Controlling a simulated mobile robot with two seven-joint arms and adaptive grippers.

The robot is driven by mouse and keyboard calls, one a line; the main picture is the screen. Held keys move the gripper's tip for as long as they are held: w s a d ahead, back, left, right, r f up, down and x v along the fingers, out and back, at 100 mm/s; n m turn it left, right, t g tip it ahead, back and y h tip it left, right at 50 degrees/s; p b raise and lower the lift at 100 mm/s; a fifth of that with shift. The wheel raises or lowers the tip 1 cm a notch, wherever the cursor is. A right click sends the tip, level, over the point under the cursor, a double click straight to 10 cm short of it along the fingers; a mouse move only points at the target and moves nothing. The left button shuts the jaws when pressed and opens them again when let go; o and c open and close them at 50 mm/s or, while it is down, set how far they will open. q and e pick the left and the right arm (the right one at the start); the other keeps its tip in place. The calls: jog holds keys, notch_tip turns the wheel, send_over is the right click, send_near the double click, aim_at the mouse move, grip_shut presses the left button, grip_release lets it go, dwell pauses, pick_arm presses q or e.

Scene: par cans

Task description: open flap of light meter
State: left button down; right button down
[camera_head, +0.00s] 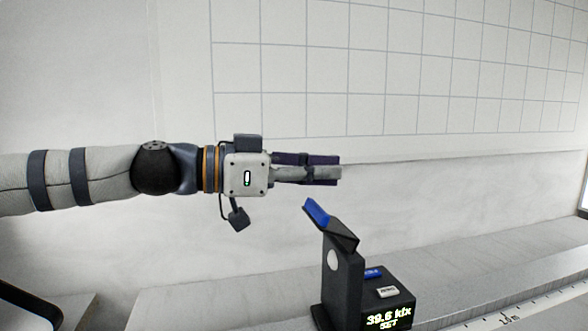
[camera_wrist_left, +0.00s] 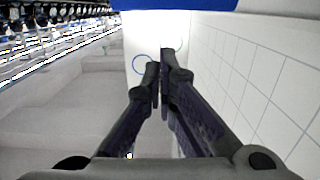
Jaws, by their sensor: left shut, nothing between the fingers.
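The light meter (camera_head: 343,285) stands at the lower right of the head view. It has a dark upright post with a white round disc, and a box with a lit display (camera_head: 388,317) reading about 39.6 klx and SET. Its flap (camera_head: 330,224), dark with a blue end, sits at the top of the post. The flap is tilted up to the left, clear of the white disc. My left gripper (camera_head: 341,171) is shut and empty, above the flap and apart from it. In the left wrist view its fingertips (camera_wrist_left: 160,72) are together. My right gripper is not in view.
The meter stands on a pale ledge (camera_head: 470,285) with a scale marked along its front right. A blue button and a white button (camera_head: 387,291) sit on its box. A tiled wall (camera_head: 420,70) rises behind. Air around the left gripper is clear.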

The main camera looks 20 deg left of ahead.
pick_arm(q)
jog(key=shift+s+a+f, duration=0.2)
jog(key=shift+a+f, duration=0.2)
jog(key=shift+f, duration=0.3)
jog(key=shift+s+a+f, duration=0.15)
jog(key=shift+a+f, duration=0.2)
jog(key=shift+f, duration=0.35)
jog(key=shift+s+a+f+b, duration=0.55)
jog(key=shift+a+f, duration=0.2)
jog(key=shift+a, duration=0.1)
jog(key=v, duration=0.7)
jog(key=shift+s+a, duration=0.15)
jog(key=shift+s, duration=0.05)
